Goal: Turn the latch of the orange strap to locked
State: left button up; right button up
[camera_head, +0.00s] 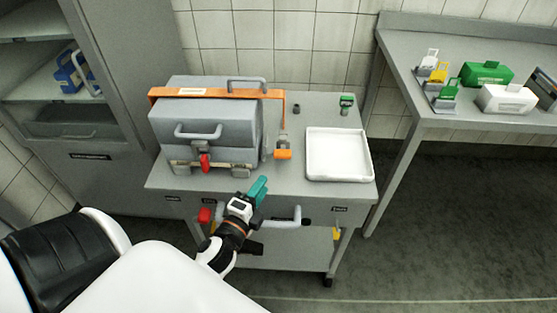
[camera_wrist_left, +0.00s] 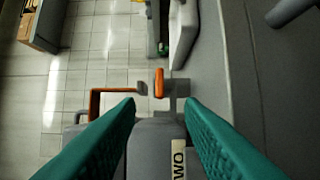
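A grey case (camera_head: 205,125) with handles stands on a grey cart. An orange strap (camera_head: 215,93) runs over it and down its right side; it also shows in the left wrist view (camera_wrist_left: 95,103). The strap's orange latch (camera_head: 283,153) sits low, to the right of the case. In the left wrist view the orange latch (camera_wrist_left: 159,83) appears ahead, between the fingertips, with clear space around it. My left gripper (camera_head: 260,188) has teal fingers and is over the cart's front edge, short of the latch. It is open and empty. My right gripper is not in view.
A white tray (camera_head: 338,156) lies right of the latch. A small green-topped item (camera_head: 346,103) and a dark knob (camera_head: 296,109) stand behind. A red latch (camera_head: 205,163) is on the case's front. The cart handle (camera_head: 285,217) sticks out in front. A side table (camera_head: 450,120) stands right.

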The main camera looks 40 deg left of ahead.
aim_at(280, 158)
pick_arm(q)
jog(key=w, duration=0.3)
jog(key=w+a+p, duration=0.1)
jog(key=w, duration=0.7)
jog(key=shift+a+p, duration=0.3)
jog(key=shift+a, duration=0.1)
jog(key=shift+s, duration=0.1)
jog(key=shift+c, duration=0.4)
grip_shut()
